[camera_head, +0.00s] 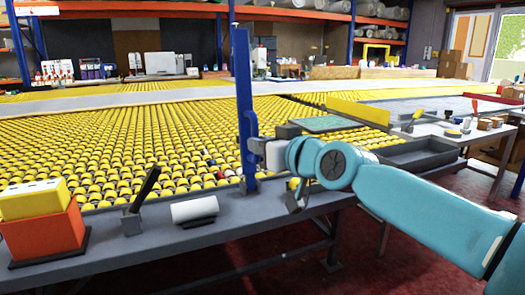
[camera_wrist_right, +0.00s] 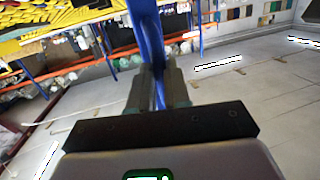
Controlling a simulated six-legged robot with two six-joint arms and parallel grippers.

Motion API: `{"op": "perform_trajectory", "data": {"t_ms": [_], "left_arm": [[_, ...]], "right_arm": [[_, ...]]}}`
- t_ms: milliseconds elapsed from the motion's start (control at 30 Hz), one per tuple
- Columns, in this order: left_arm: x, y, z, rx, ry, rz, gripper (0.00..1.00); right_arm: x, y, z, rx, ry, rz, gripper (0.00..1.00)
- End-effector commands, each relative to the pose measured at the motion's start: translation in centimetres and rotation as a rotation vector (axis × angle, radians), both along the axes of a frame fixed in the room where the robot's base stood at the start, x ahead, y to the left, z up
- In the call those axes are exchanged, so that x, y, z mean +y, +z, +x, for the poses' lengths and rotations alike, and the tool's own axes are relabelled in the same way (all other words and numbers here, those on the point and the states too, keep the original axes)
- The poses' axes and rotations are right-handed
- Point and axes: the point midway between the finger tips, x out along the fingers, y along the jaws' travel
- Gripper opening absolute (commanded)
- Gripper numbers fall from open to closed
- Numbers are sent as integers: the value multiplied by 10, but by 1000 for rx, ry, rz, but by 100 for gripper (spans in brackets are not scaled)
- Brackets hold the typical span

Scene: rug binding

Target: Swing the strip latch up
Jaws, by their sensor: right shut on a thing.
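The strip latch (camera_head: 243,85) is a long, flat blue bar. In the head view it stands nearly upright at the front edge of the roller table, with its lower end at a small metal bracket (camera_head: 250,186). My right gripper (camera_head: 253,146) reaches it from the right and is shut on its lower part. In the right wrist view the blue latch (camera_wrist_right: 147,35) runs between the two fingers of my right gripper (camera_wrist_right: 158,90). The fingers hide part of the bar there. My left gripper is in neither view.
A bed of yellow rollers (camera_head: 130,135) fills the table behind the latch. On the front ledge stand an orange box (camera_head: 45,235), a black-handled tool in a holder (camera_head: 140,200) and a white roll (camera_head: 194,209). A green board (camera_head: 325,124) lies right of the latch.

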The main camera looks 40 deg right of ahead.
Motion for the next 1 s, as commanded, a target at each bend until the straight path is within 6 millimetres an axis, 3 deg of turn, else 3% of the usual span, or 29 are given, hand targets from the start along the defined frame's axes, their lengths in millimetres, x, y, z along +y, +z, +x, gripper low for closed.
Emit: {"op": "perform_trajectory", "data": {"t_ms": [267, 300, 333, 367, 1000], "left_arm": [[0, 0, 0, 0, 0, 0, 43], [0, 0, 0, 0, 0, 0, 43], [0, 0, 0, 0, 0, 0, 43], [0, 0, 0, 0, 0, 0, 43], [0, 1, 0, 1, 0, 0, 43]], "right_arm": [[1, -1, -2, 4, 1, -2, 0], [1, -1, -2, 4, 1, -3, 30], [1, -1, -2, 3, 1, -3, 39], [1, -1, -2, 3, 1, -2, 42], [1, 0, -3, 2, 2, -1, 42]]}}
